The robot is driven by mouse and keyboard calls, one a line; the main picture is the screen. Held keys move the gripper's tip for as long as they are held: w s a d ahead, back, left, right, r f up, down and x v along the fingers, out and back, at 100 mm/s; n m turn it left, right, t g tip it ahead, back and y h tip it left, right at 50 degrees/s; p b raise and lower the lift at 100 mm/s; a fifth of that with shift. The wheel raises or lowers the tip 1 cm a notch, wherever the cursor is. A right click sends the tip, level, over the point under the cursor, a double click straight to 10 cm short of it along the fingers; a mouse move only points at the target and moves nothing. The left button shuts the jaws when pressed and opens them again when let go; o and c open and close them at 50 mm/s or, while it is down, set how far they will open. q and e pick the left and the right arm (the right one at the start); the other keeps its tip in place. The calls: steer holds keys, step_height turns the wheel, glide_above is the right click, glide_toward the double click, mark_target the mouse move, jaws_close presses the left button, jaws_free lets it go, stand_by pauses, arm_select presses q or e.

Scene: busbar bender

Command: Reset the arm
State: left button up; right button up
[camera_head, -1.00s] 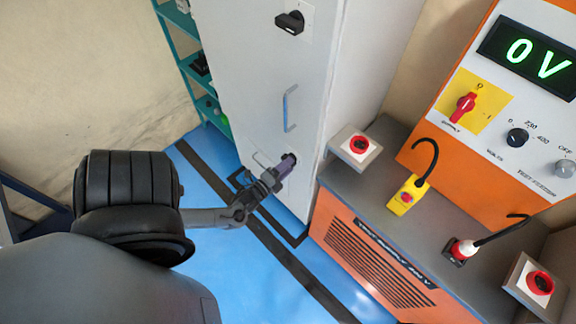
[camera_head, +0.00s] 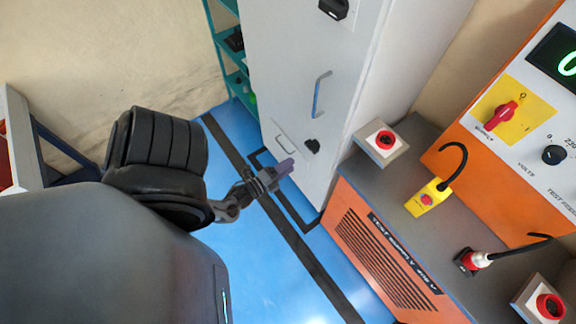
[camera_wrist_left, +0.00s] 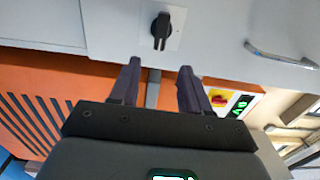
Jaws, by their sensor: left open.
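My left arm comes in from the left in the head view. Its gripper (camera_head: 284,168) is near the lower front of the grey cabinet (camera_head: 372,85), just left of a small black switch (camera_head: 312,146). My right gripper is in neither view.
The cabinet has a metal handle (camera_head: 322,94) and an upper black knob (camera_head: 334,8). An orange test bench (camera_head: 375,262) stands at the right, with a yellow pendant (camera_head: 428,197) and a red button box (camera_head: 385,140). A teal shelf (camera_head: 228,60) stands behind. Blue floor (camera_head: 262,265) is clear below.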

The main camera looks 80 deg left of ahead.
arm_select(q)
steer(key=w+d+r+n+g+h, duration=0.1)
steer(key=w+d+r+n, duration=0.65)
steer(key=w, duration=0.65)
steer(key=d+r+n+g+h, duration=0.1)
steer(key=d+r+g+h, duration=0.2)
steer(key=d, duration=0.4)
steer(key=d+r+n+g+h, duration=0.1)
steer(key=d+r+g+h, duration=0.25)
steer(key=d, duration=0.45)
steer(key=s+d+n+g+p, duration=0.1)
steer(key=s+d+n+g, duration=0.1)
steer(key=s+g, duration=0.6)
step_height(320, 180, up, 28)
steer(key=s+t+p, duration=0.1)
steer(key=t+p, duration=0.1)
steer(key=p, duration=2.5)
steer(key=shift+s+f+t, duration=0.15)
steer(key=shift+s+t, duration=0.1)
steer(key=shift+t, duration=0.1)
steer(key=shift+a, duration=0.1)
